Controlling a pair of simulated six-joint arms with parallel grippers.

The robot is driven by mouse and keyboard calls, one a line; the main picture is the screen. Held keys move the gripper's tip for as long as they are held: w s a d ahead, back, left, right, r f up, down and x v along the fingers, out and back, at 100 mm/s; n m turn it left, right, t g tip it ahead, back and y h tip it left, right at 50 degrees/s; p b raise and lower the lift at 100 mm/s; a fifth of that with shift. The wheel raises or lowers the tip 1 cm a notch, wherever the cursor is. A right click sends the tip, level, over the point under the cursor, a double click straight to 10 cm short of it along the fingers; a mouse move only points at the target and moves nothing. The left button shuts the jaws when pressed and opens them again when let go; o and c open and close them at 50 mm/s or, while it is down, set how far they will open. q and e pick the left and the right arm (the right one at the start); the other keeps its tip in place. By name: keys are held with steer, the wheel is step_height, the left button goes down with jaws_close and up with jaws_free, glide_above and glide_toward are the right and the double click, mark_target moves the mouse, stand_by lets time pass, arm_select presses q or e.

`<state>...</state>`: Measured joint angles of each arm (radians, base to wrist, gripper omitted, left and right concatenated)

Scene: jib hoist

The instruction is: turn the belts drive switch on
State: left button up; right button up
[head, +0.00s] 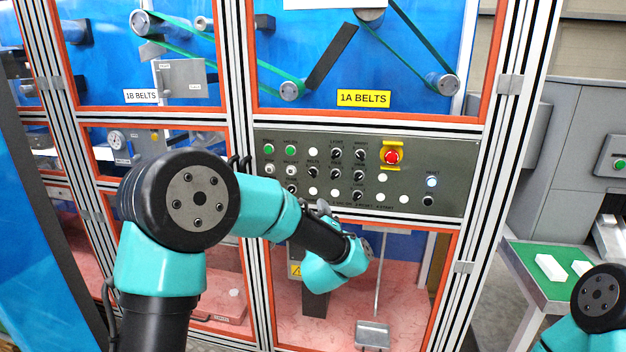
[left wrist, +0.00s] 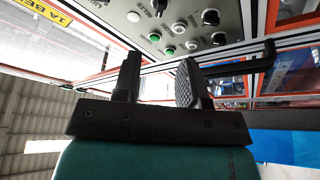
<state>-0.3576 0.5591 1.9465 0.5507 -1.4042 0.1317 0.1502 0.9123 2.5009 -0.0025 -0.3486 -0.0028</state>
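The control panel (head: 450,152) is a grey-green plate with several buttons, white caps and black rotary knobs. A black knob (head: 313,173) sits under a small label that seems to read BELTS; its pointer direction is too small to tell. My left gripper (head: 322,207) is at the panel's lower edge, below that knob, partly hidden by my wrist. In the left wrist view its two dark fingers (left wrist: 157,80) stand apart with nothing between them. Black knobs (left wrist: 210,17) and green buttons (left wrist: 168,51) show beyond the fingertips. Only an arm joint of my right arm shows.
A red emergency stop (head: 392,156) on a yellow plate is right of the knobs. A yellow sign (head: 363,98) reads 1A BELTS. Orange-edged frame posts surround the panel. A green-topped table (head: 535,262) with white blocks stands at right.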

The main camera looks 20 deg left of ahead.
mark_target(312, 175)
arm_select(q)
steer(key=x, duration=1.4)
steer(key=shift+w, duration=0.15)
jaws_close()
